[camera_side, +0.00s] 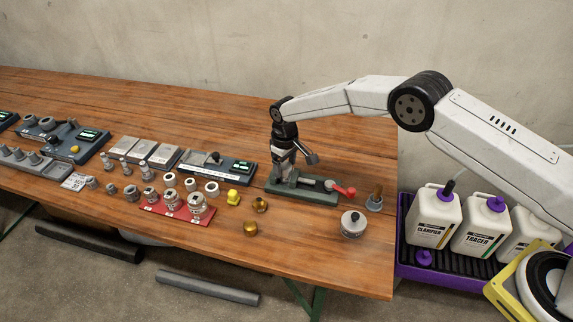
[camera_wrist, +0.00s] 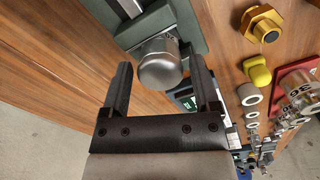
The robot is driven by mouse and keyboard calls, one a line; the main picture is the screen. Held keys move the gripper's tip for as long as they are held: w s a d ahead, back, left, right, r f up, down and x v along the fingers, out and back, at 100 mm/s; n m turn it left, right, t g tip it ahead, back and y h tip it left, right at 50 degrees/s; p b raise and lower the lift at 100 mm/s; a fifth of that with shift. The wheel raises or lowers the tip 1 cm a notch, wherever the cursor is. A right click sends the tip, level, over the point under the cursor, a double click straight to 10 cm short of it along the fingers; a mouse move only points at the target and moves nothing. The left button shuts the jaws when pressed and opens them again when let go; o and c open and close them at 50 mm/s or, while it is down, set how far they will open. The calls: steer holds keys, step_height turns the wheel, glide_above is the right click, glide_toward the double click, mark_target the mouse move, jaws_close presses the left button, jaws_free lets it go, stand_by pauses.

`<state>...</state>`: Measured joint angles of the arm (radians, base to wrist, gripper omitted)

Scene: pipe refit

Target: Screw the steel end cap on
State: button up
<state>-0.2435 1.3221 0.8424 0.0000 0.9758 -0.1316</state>
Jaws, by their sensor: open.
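The steel end cap (camera_wrist: 160,64) is a rounded silver cap at the end of the green fixture in the wrist view. It sits between the two black fingers of my gripper (camera_wrist: 158,70), which are open with a visible gap on each side. Whether the cap is seated on the pipe end cannot be told. In the side view my gripper (camera_side: 282,174) is down at the left end of the green fixture (camera_side: 318,196) and hides the cap there. A pipe piece (camera_side: 312,181) lies along the fixture, with a red handle (camera_side: 346,190) at its right end.
A yellow cap (camera_side: 233,197) and brass fittings (camera_side: 251,227) stand left of the fixture. A red mat (camera_side: 150,209) holds several fittings. A round grey tin (camera_side: 353,224) and a small pot (camera_side: 374,203) stand at the right. Bare wooden table (camera_side: 310,255) lies in front.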

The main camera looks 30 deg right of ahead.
steer(key=n, duration=0.4)
steer(key=shift+n, duration=0.3)
stand_by(0.6)
jaws_close()
stand_by(0.3)
steer(key=m, duration=0.3)
steer(key=shift+f+m, duration=0.1)
steer(key=shift+m, duration=1.4)
